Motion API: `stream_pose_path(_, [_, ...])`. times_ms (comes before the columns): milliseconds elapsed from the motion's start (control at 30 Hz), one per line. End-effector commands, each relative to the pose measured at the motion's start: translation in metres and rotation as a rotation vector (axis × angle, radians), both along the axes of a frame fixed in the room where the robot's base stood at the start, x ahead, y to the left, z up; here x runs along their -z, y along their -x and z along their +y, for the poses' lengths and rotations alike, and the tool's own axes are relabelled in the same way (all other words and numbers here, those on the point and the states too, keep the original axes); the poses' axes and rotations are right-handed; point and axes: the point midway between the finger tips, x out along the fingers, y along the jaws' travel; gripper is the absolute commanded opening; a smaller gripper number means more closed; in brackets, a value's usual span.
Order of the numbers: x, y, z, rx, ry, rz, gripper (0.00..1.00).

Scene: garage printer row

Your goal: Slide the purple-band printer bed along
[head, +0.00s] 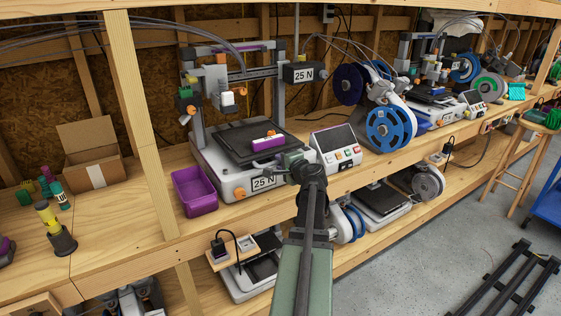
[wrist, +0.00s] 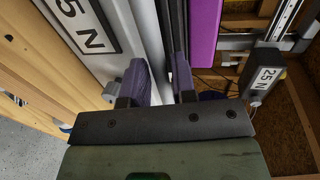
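The printer with the purple band on its top bar (head: 228,46) stands on the upper shelf. Its dark flat bed (head: 236,140) lies over the grey base. My gripper (head: 291,158) is at the bed's front right edge. In the wrist view my gripper (wrist: 160,78) has its two fingers apart, with a gap between them. The bed's dark edge (wrist: 178,40) runs close to the right finger; whether they touch is unclear.
A purple bin (head: 194,192) stands left of the printer, and a control screen box (head: 336,148) stands close on the right. Blue spools (head: 388,128) and more printers stand farther right. A cardboard box (head: 92,160) and small bottles are at the left.

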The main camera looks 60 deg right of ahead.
Motion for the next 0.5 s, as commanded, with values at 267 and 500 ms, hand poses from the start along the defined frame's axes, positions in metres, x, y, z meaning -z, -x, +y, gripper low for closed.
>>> stream_pose_path(267, [-0.017,0.061,0.032,0.004,0.000,0.000,0.25])
stream_pose_path(500, [-0.021,0.085,0.042,0.001,0.000,0.000,0.25])
